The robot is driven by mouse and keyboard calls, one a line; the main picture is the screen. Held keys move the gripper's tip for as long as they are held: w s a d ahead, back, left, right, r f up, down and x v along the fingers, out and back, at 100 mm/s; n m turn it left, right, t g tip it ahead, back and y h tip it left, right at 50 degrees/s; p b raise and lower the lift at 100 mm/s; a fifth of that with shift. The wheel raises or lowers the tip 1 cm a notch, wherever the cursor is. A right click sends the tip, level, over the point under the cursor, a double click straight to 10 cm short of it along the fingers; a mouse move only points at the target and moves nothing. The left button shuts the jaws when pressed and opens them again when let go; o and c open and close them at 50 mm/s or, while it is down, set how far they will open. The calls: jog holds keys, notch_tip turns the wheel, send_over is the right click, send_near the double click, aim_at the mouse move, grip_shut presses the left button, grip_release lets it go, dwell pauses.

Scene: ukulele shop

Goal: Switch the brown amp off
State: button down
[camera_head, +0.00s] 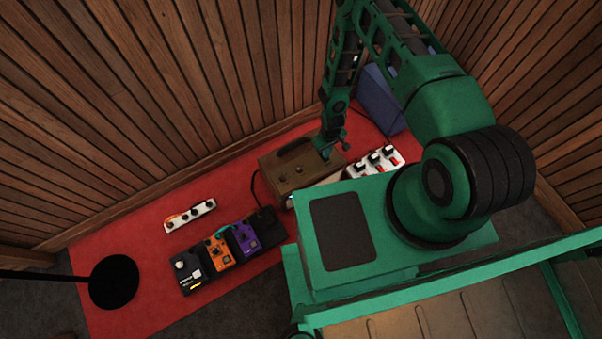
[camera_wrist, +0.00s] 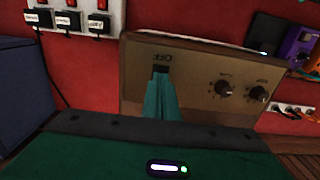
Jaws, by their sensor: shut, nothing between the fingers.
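The brown amp (camera_head: 283,174) stands on the red mat near the back wall, with a dark handle on top. In the wrist view its tan panel (camera_wrist: 197,99) appears upside down, with a dark switch (camera_wrist: 160,69) below an inverted "OFF" label and two black knobs to the right. My gripper (camera_wrist: 161,82) is shut and empty, its green fingertips right at the switch and covering its lower part. I cannot tell whether they touch it, or which way the switch is set. In the head view my gripper (camera_head: 326,153) is at the amp's right side.
A white power strip (camera_head: 375,164) with plugs and red switches lies right of the amp. A blue box (camera_head: 382,98) stands behind it. A pedalboard (camera_head: 229,249) and a smaller white strip (camera_head: 190,215) lie to the left on the red mat (camera_head: 130,265). Slatted walls close in behind.

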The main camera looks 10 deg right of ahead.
jog(key=shift+f, duration=0.65)
dwell(0.6)
notch_tip(320, 180, up, 7)
dwell(1.0)
dwell(0.5)
